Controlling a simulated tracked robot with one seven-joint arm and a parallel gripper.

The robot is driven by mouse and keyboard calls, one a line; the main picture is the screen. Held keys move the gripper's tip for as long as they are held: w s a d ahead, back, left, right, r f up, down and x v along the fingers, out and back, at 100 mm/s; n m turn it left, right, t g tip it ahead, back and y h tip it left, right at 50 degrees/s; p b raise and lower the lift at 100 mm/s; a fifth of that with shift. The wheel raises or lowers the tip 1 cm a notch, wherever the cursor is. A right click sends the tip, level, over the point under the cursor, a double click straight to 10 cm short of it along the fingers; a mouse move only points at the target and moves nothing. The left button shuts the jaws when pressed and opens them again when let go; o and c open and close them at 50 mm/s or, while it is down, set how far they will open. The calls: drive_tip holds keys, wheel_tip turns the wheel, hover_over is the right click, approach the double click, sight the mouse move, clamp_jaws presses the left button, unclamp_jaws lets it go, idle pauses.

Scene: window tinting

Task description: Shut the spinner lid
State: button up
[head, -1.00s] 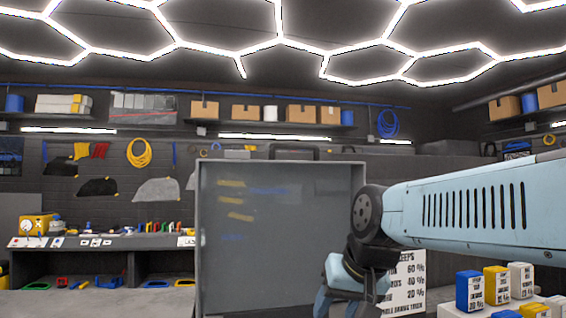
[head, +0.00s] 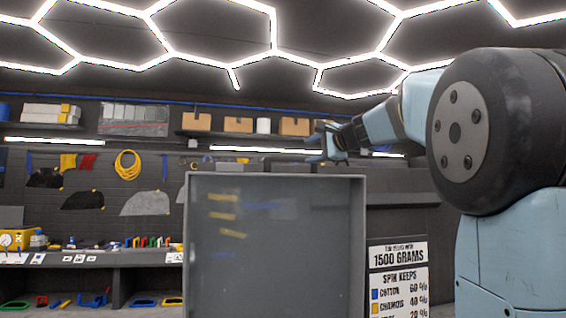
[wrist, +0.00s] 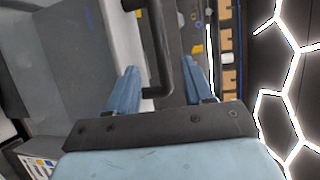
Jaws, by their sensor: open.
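The spinner lid (head: 290,265) is a large grey panel with a raised rim, standing upright and open in the middle of the head view. The spinner's tub is not clearly visible. My gripper (head: 325,143) is above the lid's top edge, toward its right side. In the wrist view my gripper (wrist: 160,85) is open, with its two blue fingers apart. A dark bar handle (wrist: 158,45) runs between the fingers there, and they do not grip it. A grey panel (wrist: 65,50), probably the lid, fills the left of that view.
A sign (head: 398,280) reading 1500 grams stands right of the lid. A workbench (head: 60,258) with small tools runs along the back wall at left. Boxes (head: 238,124) sit on the shelf behind. My arm fills the right side.

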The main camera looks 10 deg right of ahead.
sight(288, 161)
drive_tip(key=x, duration=1.3)
drive_tip(key=shift+d, duration=0.15)
clamp_jaws()
